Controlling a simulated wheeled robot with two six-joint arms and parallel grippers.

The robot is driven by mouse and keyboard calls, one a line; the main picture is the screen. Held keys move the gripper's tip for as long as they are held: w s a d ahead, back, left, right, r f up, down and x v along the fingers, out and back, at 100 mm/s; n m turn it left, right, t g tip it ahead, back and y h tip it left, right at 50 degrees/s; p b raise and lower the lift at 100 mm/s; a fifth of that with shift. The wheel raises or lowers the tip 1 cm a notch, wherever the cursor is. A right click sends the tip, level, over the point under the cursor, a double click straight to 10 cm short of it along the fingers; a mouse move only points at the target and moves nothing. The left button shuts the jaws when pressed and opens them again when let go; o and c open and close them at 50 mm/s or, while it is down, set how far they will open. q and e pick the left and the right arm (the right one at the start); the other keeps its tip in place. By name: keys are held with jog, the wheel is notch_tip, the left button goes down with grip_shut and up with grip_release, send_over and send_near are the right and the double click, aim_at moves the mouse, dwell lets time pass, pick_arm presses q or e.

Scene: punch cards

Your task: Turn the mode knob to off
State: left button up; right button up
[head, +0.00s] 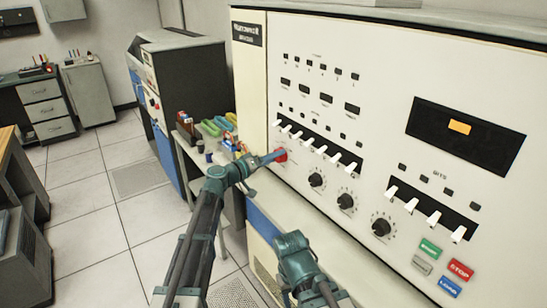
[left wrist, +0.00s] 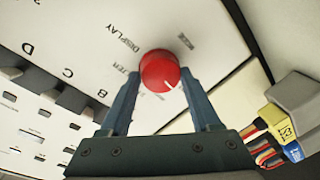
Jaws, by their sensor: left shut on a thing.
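The red mode knob (head: 281,155) sits low on the left of the cream front panel (head: 385,75). In the left wrist view the knob (left wrist: 160,68) is round, with a short white mark toward the lower right of the picture. My left gripper (head: 271,157) reaches the knob from the left. Its two fingers (left wrist: 158,80) are closed on opposite sides of the knob. The words MODE and DISPLAY show beside the knob; other lettering is partly hidden by the fingers.
Three black knobs (head: 345,201) and rows of white switches (head: 320,149) lie to the right. Coloured buttons (head: 460,269) are at the lower right. A side table (head: 192,152) with coloured items stands left of the panel. Tiled floor is clear at the left.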

pick_arm(q)
jog(key=shift+n, duration=0.6)
jog(key=o, duration=1.4)
jog(key=shift+c, duration=0.2)
jog(key=shift+a, duration=0.1)
jog(key=p+v, duration=0.1)
jog(key=v, duration=1.2)
jog(key=shift+s+a, duration=0.2)
jog(key=shift+a, duration=0.1)
